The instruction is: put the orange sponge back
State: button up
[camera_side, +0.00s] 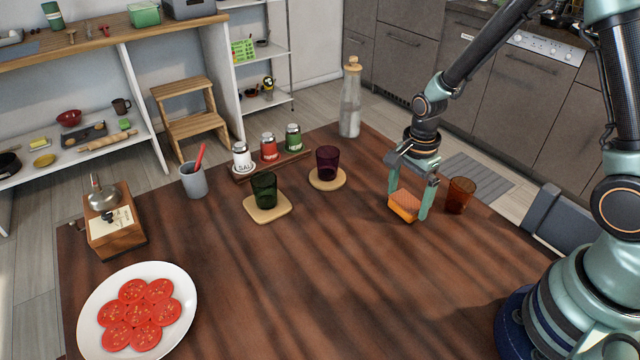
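The fingers appear to be closed against the sponge. The sponge looks slightly tilted. I cannot tell whether it rests on the table or is just above it.
An amber glass (460,195) stands close right of my gripper. A purple glass (327,163) and a green glass (264,189) stand on wooden coasters to the left. A bottle (350,100) stands behind. The table's front middle (300,290) is clear.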

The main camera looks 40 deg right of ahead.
notch_tip(320, 180, up, 11)
notch_tip(320, 180, up, 8)
jog(key=n+t, duration=0.2)
jog(key=n, duration=0.5)
send_over(407, 200)
jog(key=s+a, duration=0.1)
jog(key=s, duration=0.2)
jog(key=s+a+r+n+t, duration=0.1)
jog(key=s+r+n+t, duration=0.2)
jog(key=n, duration=0.8)
jog(key=shift+s+a+r+t, duration=0.3)
jog(key=shift+s+r, duration=0.25)
jog(key=shift+r, duration=0.2)
